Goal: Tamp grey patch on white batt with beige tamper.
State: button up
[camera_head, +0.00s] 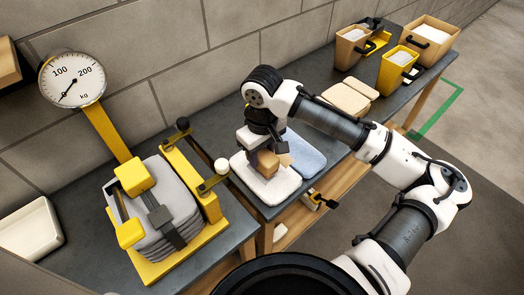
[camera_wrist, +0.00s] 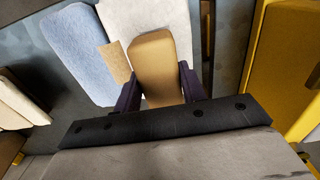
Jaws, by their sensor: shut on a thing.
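The beige tamper (camera_head: 268,164) is between the fingers of my gripper (camera_head: 266,150), which is shut on it. In the wrist view the tamper (camera_wrist: 155,62) stands between the two dark fingers (camera_wrist: 158,92), with a smaller tan part at its left. The white batt (camera_head: 270,193) lies on the dark bench below the tamper; it also shows in the wrist view (camera_wrist: 140,14). I cannot tell whether the tamper touches the batt.
A pale blue batt (camera_head: 306,152) lies right beside the white one. At left, a yellow frame (camera_head: 196,185) holds stacked grey sacks (camera_head: 172,205), with a dial gauge (camera_head: 72,80) behind. Beige slabs (camera_head: 346,99) and filled bins (camera_head: 398,70) stand farther back right.

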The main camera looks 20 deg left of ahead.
jog(key=shift+f, duration=0.2)
dwell(0.3)
jog(key=shift+f+b, duration=1)
jog(key=shift+f, duration=0.35)
dwell(0.3)
notch_tip(320, 180, up, 7)
jog(key=p, duration=0.7)
jog(key=shift+r, duration=0.1)
jog(key=shift+f, duration=0.2)
jog(key=shift+f+b, duration=1.4)
jog(key=shift+f, duration=0.45)
jog(key=shift+f, duration=0.25)
jog(key=shift+f+b, duration=0.9)
jog(key=shift+f, duration=0.35)
